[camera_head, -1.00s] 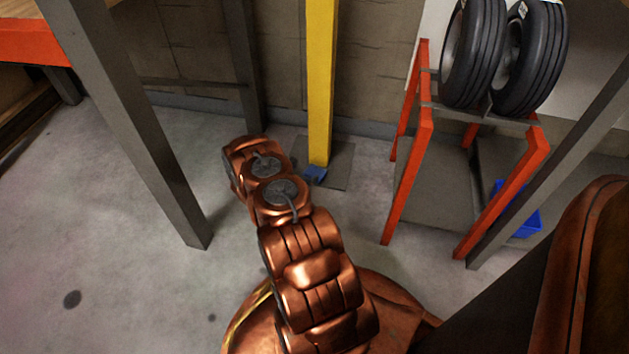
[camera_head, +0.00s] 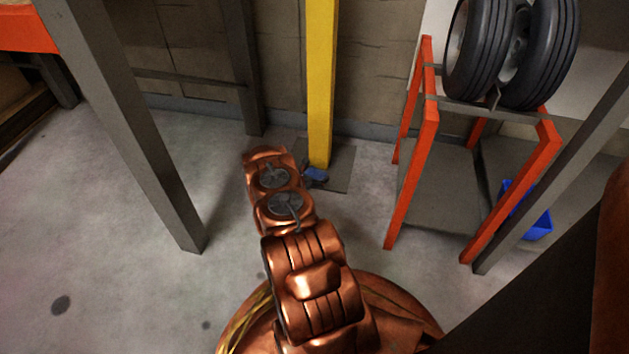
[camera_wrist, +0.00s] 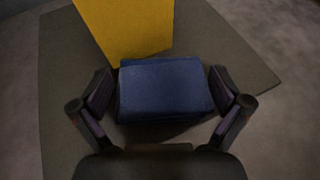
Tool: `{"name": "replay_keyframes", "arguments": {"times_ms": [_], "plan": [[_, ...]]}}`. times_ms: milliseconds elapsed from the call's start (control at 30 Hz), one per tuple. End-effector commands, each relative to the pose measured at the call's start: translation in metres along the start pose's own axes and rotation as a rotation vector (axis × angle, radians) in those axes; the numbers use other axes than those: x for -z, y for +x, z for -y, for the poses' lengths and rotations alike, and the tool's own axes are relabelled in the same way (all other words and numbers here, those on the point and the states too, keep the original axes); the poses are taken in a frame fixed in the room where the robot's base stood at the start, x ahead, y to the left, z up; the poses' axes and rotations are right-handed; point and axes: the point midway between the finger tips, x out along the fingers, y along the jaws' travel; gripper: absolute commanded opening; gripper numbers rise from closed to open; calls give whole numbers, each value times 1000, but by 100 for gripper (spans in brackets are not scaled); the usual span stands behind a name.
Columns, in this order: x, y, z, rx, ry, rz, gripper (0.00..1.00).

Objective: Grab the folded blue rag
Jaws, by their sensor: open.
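The folded blue rag (camera_wrist: 163,88) lies on a dark flat plate at the foot of a yellow post. In the wrist view it sits between the two open fingers of my gripper (camera_wrist: 163,100), with one finger on each side. I cannot tell whether the fingers touch it. In the head view the rag (camera_head: 316,174) shows as a small blue patch just right of my arm's end. A small dark part there may be a finger; the rest of the gripper is hidden behind my arm.
The yellow post (camera_head: 320,80) rises close behind the rag from the dark plate (camera_head: 340,168). A red stand (camera_head: 425,150) with black tyres (camera_head: 475,50) and a blue bin (camera_head: 538,226) are at the right. A grey post (camera_head: 135,130) stands left. Floor between is clear.

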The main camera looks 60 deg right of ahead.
Motion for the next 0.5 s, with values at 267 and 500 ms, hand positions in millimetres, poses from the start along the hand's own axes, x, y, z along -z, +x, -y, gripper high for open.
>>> {"name": "replay_keyframes", "arguments": {"times_ms": [267,500], "plan": [[-1,7,0,0,-1,2,100],[-1,7,0,0,-1,2,78]]}}
